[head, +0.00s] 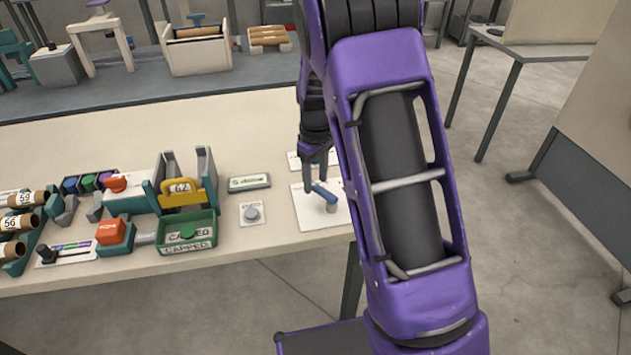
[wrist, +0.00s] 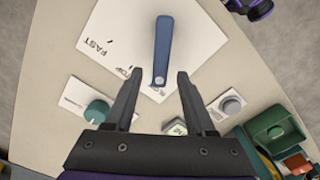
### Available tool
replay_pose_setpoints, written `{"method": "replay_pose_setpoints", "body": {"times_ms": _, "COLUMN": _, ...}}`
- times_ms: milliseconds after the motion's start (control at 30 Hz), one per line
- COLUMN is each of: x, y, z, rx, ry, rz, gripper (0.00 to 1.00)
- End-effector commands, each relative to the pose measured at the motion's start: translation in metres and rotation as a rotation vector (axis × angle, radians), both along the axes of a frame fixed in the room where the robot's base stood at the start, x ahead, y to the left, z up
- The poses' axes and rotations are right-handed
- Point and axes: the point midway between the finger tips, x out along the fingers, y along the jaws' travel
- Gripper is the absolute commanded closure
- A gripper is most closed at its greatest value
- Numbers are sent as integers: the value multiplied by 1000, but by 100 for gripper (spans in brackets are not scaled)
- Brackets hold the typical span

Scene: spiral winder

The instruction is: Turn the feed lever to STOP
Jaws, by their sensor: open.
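The feed lever is a blue bar (wrist: 162,50) on a white plate (wrist: 190,42) in the wrist view, with a round screw-like spot at its near end. The plate reads FAST at the left, with a partly hidden word ending in "OP" near the left fingertip. The lever's long end points away from my gripper. In the head view the lever (head: 325,192) sits on the plate (head: 308,212) at the table's right end. My gripper (wrist: 160,72) is open, its fingertips on either side of the lever's near end; it also shows just above the lever in the head view (head: 318,172). Contact cannot be told.
In the wrist view a teal knob (wrist: 96,112) is at the left and a grey knob (wrist: 230,105) at the right. My arm hides the area right of the lever.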

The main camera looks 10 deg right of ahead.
Motion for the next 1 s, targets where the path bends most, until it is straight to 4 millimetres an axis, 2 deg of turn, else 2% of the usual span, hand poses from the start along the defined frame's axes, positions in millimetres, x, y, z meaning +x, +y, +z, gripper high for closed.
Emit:
{"method": "replay_pose_setpoints", "body": {"times_ms": 133, "x": 0, "y": 0, "z": -8, "rx": 0, "ry": 0, "rz": -1, "gripper": 45}}
{"method": "replay_pose_setpoints", "body": {"times_ms": 400, "x": 0, "y": 0, "z": -9, "rx": 1, "ry": -1, "rz": -1, "gripper": 45}}
{"method": "replay_pose_setpoints", "body": {"times_ms": 700, "x": 0, "y": 0, "z": -9, "rx": 0, "ry": 0, "rz": -1, "gripper": 99}}
{"method": "replay_pose_setpoints", "body": {"times_ms": 1000, "x": 0, "y": 0, "z": -9, "rx": 0, "ry": 0, "rz": -1, "gripper": 100}}
